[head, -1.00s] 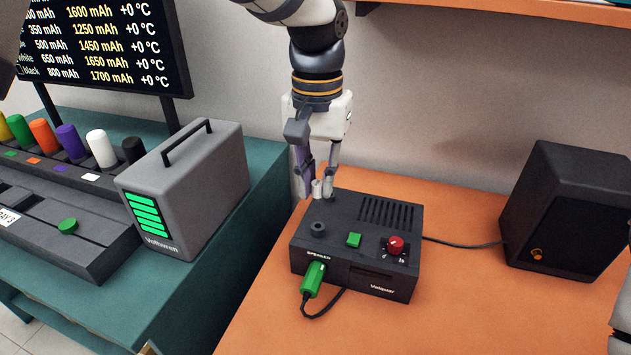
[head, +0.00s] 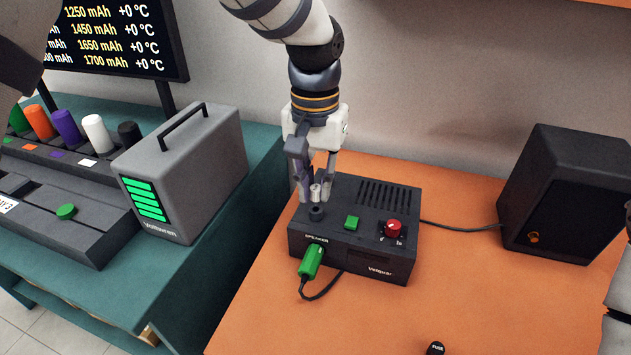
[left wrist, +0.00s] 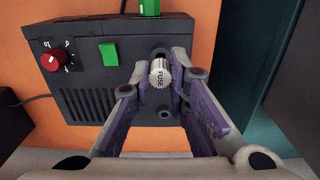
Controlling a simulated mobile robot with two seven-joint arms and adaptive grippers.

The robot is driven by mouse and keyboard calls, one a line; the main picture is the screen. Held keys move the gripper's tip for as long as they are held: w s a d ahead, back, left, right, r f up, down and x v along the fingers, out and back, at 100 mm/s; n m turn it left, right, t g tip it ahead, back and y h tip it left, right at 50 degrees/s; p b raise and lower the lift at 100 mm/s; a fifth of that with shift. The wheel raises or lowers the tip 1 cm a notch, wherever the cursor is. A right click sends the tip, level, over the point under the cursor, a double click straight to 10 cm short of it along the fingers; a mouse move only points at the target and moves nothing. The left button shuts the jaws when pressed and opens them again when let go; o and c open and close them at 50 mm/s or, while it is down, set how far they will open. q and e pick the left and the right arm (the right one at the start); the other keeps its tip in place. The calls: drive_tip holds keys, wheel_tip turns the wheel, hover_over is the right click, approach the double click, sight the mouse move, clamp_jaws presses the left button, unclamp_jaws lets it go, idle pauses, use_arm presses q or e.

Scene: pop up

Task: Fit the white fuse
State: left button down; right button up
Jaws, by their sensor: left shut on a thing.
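My left gripper (head: 316,188) is shut on the white fuse (head: 316,193), a short pale cylinder. In the left wrist view the fuse (left wrist: 160,76) shows its end lettered FUSE between the purple-lined fingers. The black device (head: 390,264) sits on the orange table. Its round dark fuse socket (head: 316,213) is on the top at the left front. The fuse is just above and behind the socket in the head view; whether they touch, I cannot tell. In the left wrist view the socket (left wrist: 160,52) is partly hidden behind the fuse. My right gripper is not in view.
The device has a green button (head: 351,222), a red knob (head: 393,228) and a green plug (head: 311,262) in front. A black fuse (head: 436,348) lies at the table's near edge. A speaker (head: 566,195) stands right, a grey power box (head: 190,170) left.

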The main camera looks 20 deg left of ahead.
use_arm(q)
drive_tip(key=shift+f, duration=0.15)
idle(0.3)
drive_tip(key=shift+f, duration=1.15)
drive_tip(key=c, duration=1.5)
unclamp_jaws()
drive_tip(key=shift+o, duration=0.2)
wheel_tip(320, 180, up, 12)
